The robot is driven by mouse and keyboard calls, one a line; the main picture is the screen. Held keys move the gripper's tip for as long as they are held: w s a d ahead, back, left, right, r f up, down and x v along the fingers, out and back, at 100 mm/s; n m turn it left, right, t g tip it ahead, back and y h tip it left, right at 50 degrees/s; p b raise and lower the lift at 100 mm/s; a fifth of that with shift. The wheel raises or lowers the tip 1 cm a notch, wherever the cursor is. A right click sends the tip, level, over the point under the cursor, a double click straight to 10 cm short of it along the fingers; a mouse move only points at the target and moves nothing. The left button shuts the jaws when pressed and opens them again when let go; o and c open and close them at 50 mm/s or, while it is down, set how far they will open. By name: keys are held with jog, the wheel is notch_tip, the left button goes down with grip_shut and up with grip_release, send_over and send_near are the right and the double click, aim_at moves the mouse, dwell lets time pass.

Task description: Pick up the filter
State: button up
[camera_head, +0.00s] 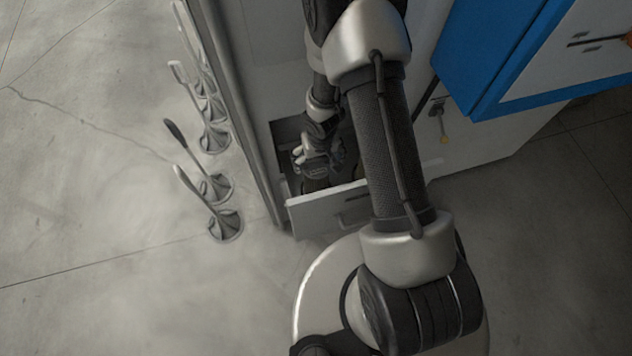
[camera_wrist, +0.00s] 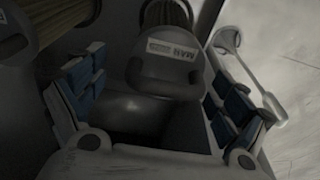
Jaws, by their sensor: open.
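In the wrist view a dark grey filter (camera_wrist: 162,76) with a pale label and tan pleats at its top edge lies in a drawer. My gripper (camera_wrist: 155,72) is open, with a blue-padded finger on each side of this filter. I cannot tell whether either finger touches it. In the head view my gripper (camera_head: 318,160) is down inside the open drawer (camera_head: 322,211), and the filter cannot be made out there.
Another similar filter (camera_wrist: 12,38) lies at the upper left in the wrist view. The drawer's walls stand close around my gripper. A blue cabinet (camera_head: 478,62) is at the right, and several hooded cups with handles (camera_head: 216,187) stand on the floor at the left.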

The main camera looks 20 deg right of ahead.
aim_at(316, 164)
jog(key=f+b, duration=0.4)
jog(key=shift+w+a+f, duration=0.1)
jog(key=shift+a+f, duration=0.2)
jog(key=shift+f, duration=0.1)
jog(key=shift+w+f+b, duration=0.1)
jog(key=shift+f+b, duration=0.2)
jog(key=shift+b, duration=0.1)
jog(key=shift+r, duration=0.1)
jog(key=c, duration=1.2)
jog(key=shift+c, duration=0.2)
